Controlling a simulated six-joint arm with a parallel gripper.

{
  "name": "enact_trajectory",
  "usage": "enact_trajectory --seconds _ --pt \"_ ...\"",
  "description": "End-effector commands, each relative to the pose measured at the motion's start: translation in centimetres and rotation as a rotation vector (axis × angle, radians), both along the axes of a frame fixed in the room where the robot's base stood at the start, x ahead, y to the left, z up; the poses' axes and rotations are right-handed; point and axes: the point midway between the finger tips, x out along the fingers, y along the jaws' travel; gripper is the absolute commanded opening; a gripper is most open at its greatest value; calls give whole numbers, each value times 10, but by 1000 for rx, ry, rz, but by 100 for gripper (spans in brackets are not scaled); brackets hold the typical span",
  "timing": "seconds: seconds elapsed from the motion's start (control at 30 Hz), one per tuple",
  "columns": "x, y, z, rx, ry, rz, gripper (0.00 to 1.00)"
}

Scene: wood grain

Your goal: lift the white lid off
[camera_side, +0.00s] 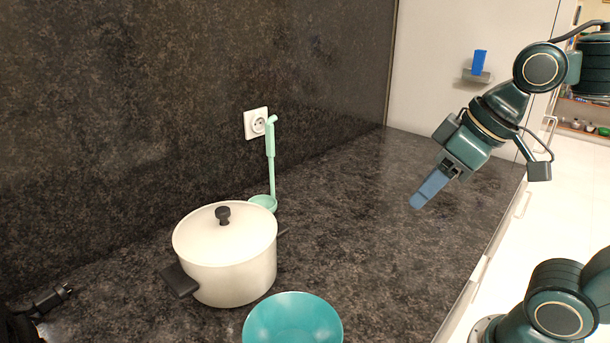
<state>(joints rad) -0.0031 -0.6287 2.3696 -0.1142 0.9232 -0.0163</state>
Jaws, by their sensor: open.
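A white lid (202,236) with a black knob (222,214) sits on a white pot (232,280) on the dark counter, left of centre. The pot has dark side handles; the front-left one (180,281) shows clearly, and only the tip of the other shows at its right. My gripper (416,203) is open and empty, in the air above the counter, well to the right of the pot and apart from it. Its blue fingers point down and left. From this side they overlap, so the gap between them is hidden.
A teal bowl (293,322) stands in front of the pot, cut by the lower frame edge. A mint-green ladle (271,175) stands behind the pot near a wall socket (256,123). A black plug (52,298) lies at the far left. The counter right of the pot is clear.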

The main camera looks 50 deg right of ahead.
Motion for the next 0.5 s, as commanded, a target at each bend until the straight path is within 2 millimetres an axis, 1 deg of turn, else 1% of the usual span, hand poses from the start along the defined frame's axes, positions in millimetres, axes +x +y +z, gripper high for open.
enact_trajectory --seconds 0.03,0.2,0.3,0.5 --pt "10 5 7 2 5 33 51" --pt "45 26 29 9 18 169 51" --pt "66 38 40 12 24 251 51" --pt "107 60 56 14 35 412 51"
